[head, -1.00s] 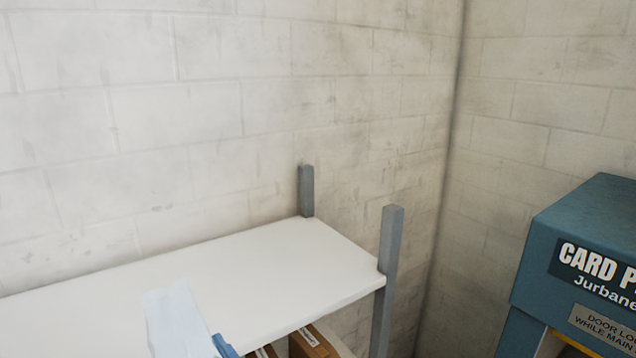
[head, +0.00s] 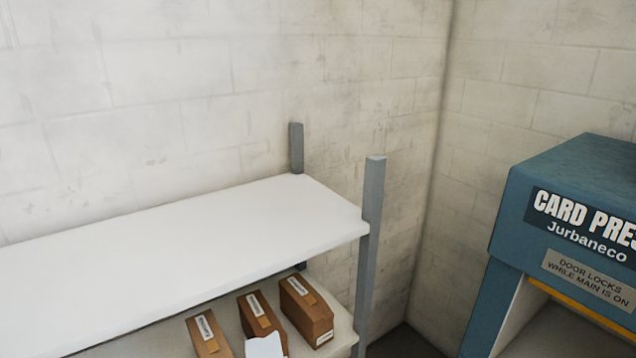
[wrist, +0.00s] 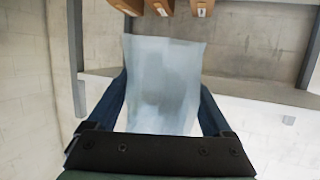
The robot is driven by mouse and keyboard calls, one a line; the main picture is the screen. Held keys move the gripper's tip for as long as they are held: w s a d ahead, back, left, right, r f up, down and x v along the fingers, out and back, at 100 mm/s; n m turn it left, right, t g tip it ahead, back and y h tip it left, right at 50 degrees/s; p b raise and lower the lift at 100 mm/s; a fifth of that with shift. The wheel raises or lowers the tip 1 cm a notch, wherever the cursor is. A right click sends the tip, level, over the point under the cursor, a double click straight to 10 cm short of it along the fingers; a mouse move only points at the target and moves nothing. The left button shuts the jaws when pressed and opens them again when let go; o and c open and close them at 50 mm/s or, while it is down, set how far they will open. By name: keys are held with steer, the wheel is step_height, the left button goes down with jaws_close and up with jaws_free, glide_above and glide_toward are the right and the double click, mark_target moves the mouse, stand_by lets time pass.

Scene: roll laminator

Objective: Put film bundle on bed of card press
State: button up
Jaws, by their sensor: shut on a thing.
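The film bundle (wrist: 165,80) is a pale bluish, translucent sheet held between the blue fingers of my gripper (wrist: 164,102) in the wrist view. My gripper is shut on it. In the head view only a whitish piece of the bundle (head: 264,346) shows at the bottom edge, in front of the lower shelf; my gripper is out of that frame. The card press (head: 560,215) is a blue machine at the right, with its opening partly in view. Its bed is not clearly seen. The bundle is well to the left of the press.
A white shelf unit (head: 190,245) with grey posts (head: 370,210) stands along the back wall, its top bare. Several brown boxes (head: 307,312) sit on the lower shelf. A gap with dark floor lies between the shelf and the press. A plate on the press reads "DOOR LOCKS WHILE MAIN IS ON".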

steer(key=s+d+f+m+h+b, duration=0.1)
steer(key=s+d+f+h, duration=0.1)
steer(key=f, duration=0.6)
steer(key=s+d+f+m+h+b, duration=0.1)
steer(key=s+d+f+m+h, duration=0.1)
steer(key=s+d+f, duration=0.2)
steer(key=s+f, duration=0.3)
steer(key=f, duration=0.1)
steer(key=shift+s+d+f+t, duration=0.3)
steer(key=shift+f, duration=0.05)
steer(key=shift+d, duration=0.15)
